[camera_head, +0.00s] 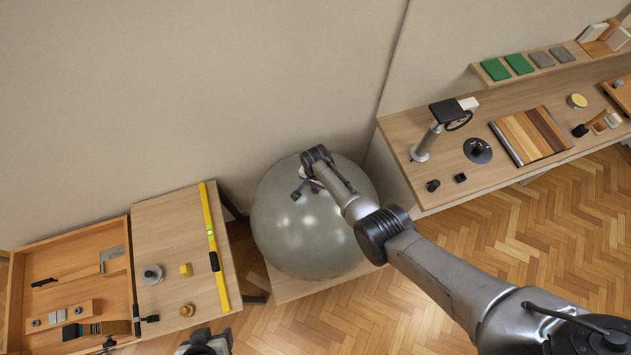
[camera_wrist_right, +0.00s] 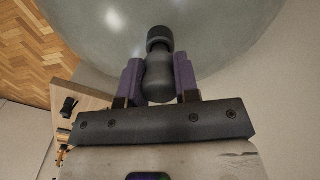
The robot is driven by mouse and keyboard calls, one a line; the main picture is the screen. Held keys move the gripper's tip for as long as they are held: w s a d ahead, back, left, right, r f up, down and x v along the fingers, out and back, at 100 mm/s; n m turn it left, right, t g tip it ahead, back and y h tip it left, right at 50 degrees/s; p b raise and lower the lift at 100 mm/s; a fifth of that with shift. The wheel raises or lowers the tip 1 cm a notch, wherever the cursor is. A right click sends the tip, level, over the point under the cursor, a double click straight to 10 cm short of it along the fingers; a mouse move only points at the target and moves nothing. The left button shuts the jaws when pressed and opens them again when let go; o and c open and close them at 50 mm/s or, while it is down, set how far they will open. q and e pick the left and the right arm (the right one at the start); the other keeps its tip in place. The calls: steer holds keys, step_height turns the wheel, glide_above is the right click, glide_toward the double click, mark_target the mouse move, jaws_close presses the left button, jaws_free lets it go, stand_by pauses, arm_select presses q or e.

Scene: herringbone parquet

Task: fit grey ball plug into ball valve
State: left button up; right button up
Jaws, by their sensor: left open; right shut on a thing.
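A large grey-green exercise ball (camera_head: 305,237) rests on a low wooden platform against the wall; its surface fills the top of the right wrist view (camera_wrist_right: 225,35). My right gripper (camera_head: 303,188) is at the ball's upper side in the head view. In the right wrist view its two purple fingers are shut on the dark grey plug (camera_wrist_right: 159,78), whose black-collared end points at the ball. I cannot tell whether the plug touches the ball. The ball valve cannot be made out in either view. My left gripper (camera_head: 206,345) is open at the bottom edge, by the left table.
The left table (camera_head: 165,222) holds a yellow level (camera_head: 213,245), a yellow block (camera_head: 186,269) and a round grey piece (camera_head: 152,274). A wooden tool tray (camera_head: 60,258) lies left of it. The right bench (camera_head: 400,135) holds a stand (camera_head: 432,135) and a striped board (camera_head: 530,135).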

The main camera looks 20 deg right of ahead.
steer(key=shift+f+b, duration=0.4)
steer(key=shift+f, duration=0.1)
steer(key=shift+f+b, duration=0.45)
steer(key=o, duration=1)
steer(key=shift+r, duration=0.15)
steer(key=shift+r+p, duration=0.3)
steer(key=shift+p, duration=0.05)
step_height(320, 180, up, 6)
steer(key=p, duration=0.2)
steer(key=shift+f+p, duration=0.2)
steer(key=shift+p, duration=0.15)
step_height(320, 180, up, 6)
steer(key=shift+f+p, duration=0.1)
steer(key=shift+p, duration=0.25)
steer(key=shift+r, duration=0.8)
